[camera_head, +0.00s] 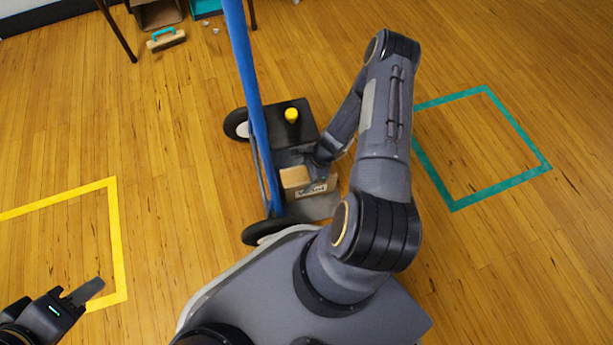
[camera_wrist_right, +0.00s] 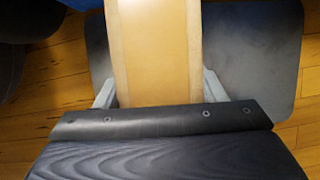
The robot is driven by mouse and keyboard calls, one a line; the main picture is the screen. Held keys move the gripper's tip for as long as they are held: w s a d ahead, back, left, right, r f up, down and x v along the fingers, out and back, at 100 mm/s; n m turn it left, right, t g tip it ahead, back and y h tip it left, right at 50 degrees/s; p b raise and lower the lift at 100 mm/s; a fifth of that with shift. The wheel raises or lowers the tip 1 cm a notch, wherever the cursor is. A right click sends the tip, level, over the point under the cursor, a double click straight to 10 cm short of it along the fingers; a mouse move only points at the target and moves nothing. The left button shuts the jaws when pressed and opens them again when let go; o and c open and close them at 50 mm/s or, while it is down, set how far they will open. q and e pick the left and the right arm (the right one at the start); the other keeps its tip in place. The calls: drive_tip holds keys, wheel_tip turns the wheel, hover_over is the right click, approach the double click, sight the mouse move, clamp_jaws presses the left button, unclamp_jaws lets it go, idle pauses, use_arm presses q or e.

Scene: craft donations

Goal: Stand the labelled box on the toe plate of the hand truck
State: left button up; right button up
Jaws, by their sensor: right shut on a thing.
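The labelled box (camera_head: 295,177) is tan, with a pale printed label on its near side. The hand truck (camera_head: 247,75) has a blue frame, black wheels and a grey toe plate (camera_head: 322,207). My right gripper (camera_wrist_right: 159,88) is shut on the box, one finger on each side. In the right wrist view, the box (camera_wrist_right: 155,45) lies over the toe plate (camera_wrist_right: 258,50); I cannot tell whether it touches the plate. My left gripper (camera_head: 88,290) is at the lower left, away from the box; its finger gap is unclear.
A yellow knob (camera_head: 291,115) stands on a dark block at the truck. Yellow tape (camera_head: 115,230) and a teal tape square (camera_head: 480,195) mark the wooden floor. A brush with a teal handle (camera_head: 165,40) lies near a cardboard box (camera_head: 157,14) at the back.

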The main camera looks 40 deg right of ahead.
drive_tip(key=o, duration=1.3)
drive_tip(key=p+v, duration=0.3)
drive_tip(key=v, duration=0.3)
drive_tip(key=shift+r, duration=0.15)
drive_tip(key=s+d, duration=0.1)
drive_tip(key=d, duration=0.2)
drive_tip(key=s+d+p, duration=0.1)
drive_tip(key=s+d, duration=0.1)
drive_tip(key=d, duration=0.2)
drive_tip(key=s+d+f+p, duration=0.1)
drive_tip(key=d, duration=0.2)
drive_tip(key=shift+s+d, duration=0.3)
drive_tip(key=shift+d, duration=0.1)
